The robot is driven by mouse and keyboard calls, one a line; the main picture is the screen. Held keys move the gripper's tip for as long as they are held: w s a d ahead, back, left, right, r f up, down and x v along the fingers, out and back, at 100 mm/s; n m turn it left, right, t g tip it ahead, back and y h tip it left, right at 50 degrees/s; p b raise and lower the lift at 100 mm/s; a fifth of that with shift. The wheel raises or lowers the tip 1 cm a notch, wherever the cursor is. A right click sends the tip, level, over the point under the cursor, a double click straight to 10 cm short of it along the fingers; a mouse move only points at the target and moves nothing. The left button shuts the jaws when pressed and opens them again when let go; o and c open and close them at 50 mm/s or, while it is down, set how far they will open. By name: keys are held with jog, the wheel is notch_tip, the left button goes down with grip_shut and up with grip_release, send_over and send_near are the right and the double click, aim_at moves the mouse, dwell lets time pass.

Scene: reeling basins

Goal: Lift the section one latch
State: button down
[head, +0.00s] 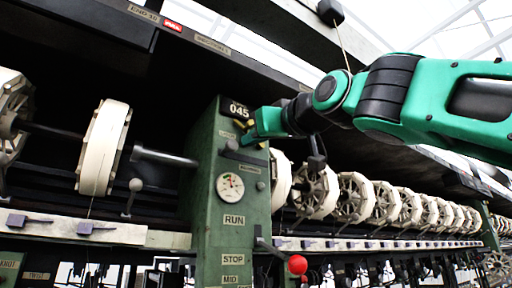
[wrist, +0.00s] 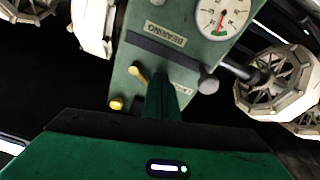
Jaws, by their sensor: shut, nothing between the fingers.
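A small yellow lever (wrist: 137,75) with a round yellow knob (wrist: 116,103) is on the post's face in the wrist view. It sits beside a small label (wrist: 178,88) that is partly hidden and too blurred to read surely. My gripper (head: 250,130) is shut and empty at the upper part of the post, over yellow parts. In the wrist view its green finger (wrist: 165,80) is beside the lever; contact cannot be told.
A pressure gauge (head: 230,186), RUN and STOP labels and a red ball knob (head: 297,264) are lower on the post. White reels (head: 104,148) stand left, and several more run off right.

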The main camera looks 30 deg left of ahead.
jog(key=f+v, duration=0.1)
jog(key=v, duration=1.5)
jog(key=shift+s+a, duration=0.2)
jog(key=shift+s, duration=0.1)
jog(key=shift+w+f, duration=0.1)
jog(key=shift+f, duration=0.05)
